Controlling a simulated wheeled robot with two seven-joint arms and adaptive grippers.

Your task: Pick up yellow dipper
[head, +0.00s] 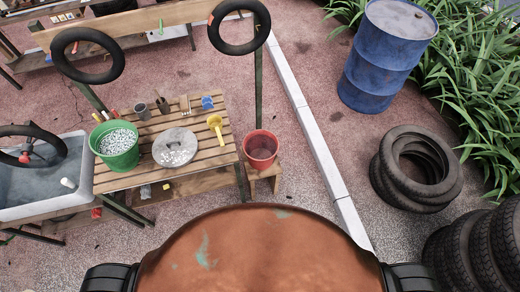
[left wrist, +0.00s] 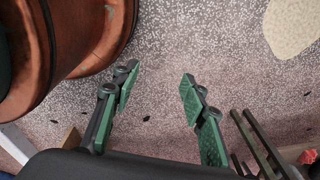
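The yellow dipper (head: 215,124) lies on the right part of a slatted wooden table (head: 205,160) in the head view. It has a round yellow head and a handle that points down in the picture. My left gripper (left wrist: 155,88) shows in the left wrist view with its two green-padded fingers spread apart and nothing between them. It is over the speckled floor, and the dipper is not in that view. Neither gripper shows in the head view, so my right gripper cannot be seen.
A sink (head: 40,185) is left. A blue drum (head: 388,55) and tires (head: 417,170) stand right.

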